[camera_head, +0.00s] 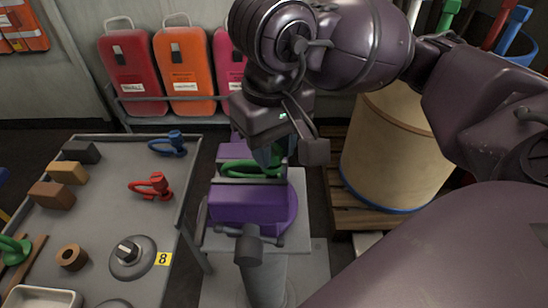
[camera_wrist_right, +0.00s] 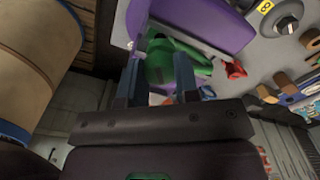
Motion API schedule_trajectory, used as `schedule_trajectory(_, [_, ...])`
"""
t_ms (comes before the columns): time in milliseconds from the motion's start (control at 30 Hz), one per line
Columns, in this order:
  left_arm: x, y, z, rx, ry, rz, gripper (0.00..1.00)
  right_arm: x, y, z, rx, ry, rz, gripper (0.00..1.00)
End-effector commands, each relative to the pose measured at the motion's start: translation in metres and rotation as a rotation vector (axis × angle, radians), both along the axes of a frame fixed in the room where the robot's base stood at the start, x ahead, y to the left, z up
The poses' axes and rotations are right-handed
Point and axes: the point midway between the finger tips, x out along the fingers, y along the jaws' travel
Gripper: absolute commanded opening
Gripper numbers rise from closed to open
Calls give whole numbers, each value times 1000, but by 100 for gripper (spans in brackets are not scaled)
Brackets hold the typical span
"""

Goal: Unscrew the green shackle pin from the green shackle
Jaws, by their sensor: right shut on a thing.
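A green shackle (camera_head: 240,169) is clamped between the jaws of a purple vise (camera_head: 247,205) on a grey pedestal. It also shows in the wrist view as a green shape (camera_wrist_right: 200,66) beside the purple vise jaw (camera_wrist_right: 205,22). My right gripper (camera_head: 273,157) reaches down over the right end of this shackle. In the wrist view its two fingers are closed on a green rounded part (camera_wrist_right: 160,62), which looks like the green shackle pin. The fingers hide part of it, and its thread cannot be seen. My left gripper is not in view.
A grey table (camera_head: 105,205) at left holds a blue shackle (camera_head: 172,145), a red shackle (camera_head: 153,186), another green shackle (camera_head: 14,249) and several blocks. A large tan drum (camera_head: 398,150) stands on a pallet right of the vise. Coloured cases (camera_head: 184,70) stand behind.

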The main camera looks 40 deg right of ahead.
Motion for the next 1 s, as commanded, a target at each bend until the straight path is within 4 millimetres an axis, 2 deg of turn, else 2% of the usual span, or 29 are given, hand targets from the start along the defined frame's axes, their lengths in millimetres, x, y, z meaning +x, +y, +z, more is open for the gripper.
schedule_trajectory(33, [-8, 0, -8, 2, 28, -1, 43, 0, 0, -1, -1, 4, 0, 0])
schedule_trajectory(1000, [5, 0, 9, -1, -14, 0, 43, 0, 0, 26, 1, -3, -2, 0])
